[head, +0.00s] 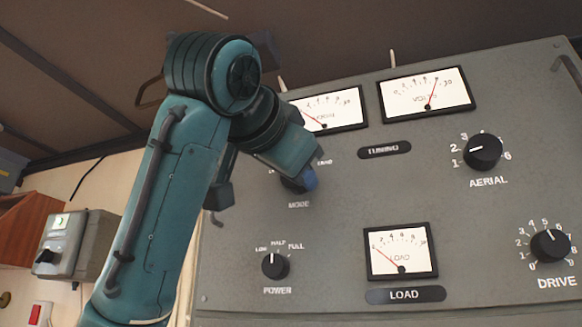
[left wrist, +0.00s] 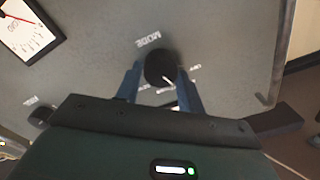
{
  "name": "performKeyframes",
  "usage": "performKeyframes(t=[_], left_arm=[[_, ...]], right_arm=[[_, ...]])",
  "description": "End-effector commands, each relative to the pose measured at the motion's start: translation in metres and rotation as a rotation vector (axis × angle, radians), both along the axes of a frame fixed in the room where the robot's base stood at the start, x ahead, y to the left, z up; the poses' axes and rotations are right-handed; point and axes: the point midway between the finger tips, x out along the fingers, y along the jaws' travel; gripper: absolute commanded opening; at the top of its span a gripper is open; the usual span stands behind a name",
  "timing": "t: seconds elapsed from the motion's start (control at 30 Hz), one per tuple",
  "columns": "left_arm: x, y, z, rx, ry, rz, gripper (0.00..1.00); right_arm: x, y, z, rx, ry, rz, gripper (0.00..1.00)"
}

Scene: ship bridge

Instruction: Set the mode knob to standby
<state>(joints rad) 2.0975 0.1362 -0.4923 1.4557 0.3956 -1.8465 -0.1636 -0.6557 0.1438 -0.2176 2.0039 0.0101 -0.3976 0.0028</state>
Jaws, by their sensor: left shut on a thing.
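The black round mode knob (head: 292,186) is on the grey panel, above the MODE label, mostly hidden by my gripper in the head view. It shows clearly in the left wrist view (left wrist: 160,66), with its labels upside down. Its white pointer line points to the lower right there, toward small labels I cannot read surely, some covered by the fingers. My left gripper (head: 308,180) is shut on the mode knob, with one blue finger on each side of it, as the left wrist view (left wrist: 160,84) also shows. My right gripper is not in view.
The power knob (head: 275,265) sits below the mode knob. The load meter (head: 400,251), aerial knob (head: 483,152) and drive knob (head: 550,246) are to the right. Two meters, one marked volts (head: 427,93), are above. A grey wall box (head: 75,243) hangs at the left.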

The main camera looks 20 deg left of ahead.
Motion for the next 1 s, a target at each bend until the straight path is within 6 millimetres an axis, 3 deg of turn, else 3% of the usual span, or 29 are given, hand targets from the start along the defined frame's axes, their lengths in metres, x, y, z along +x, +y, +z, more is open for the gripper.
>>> performKeyframes(t=[0.57,0.6,0.83,1.0], left_arm=[[-0.0009,-0.0003,0.0013,0.038,-0.006,-0.002,0.16],[-0.0010,-0.0004,0.0013,0.038,-0.006,-0.002,0.40],[-0.0007,-0.0003,0.0008,0.038,-0.004,-0.001,0.59],[-0.0004,-0.0002,0.0005,0.037,-0.003,0.000,0.59]], right_arm=[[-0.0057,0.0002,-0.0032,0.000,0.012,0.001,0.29],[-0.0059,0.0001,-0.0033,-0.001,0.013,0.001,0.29],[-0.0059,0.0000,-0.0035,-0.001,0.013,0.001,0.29],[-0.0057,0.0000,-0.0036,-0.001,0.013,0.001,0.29]])
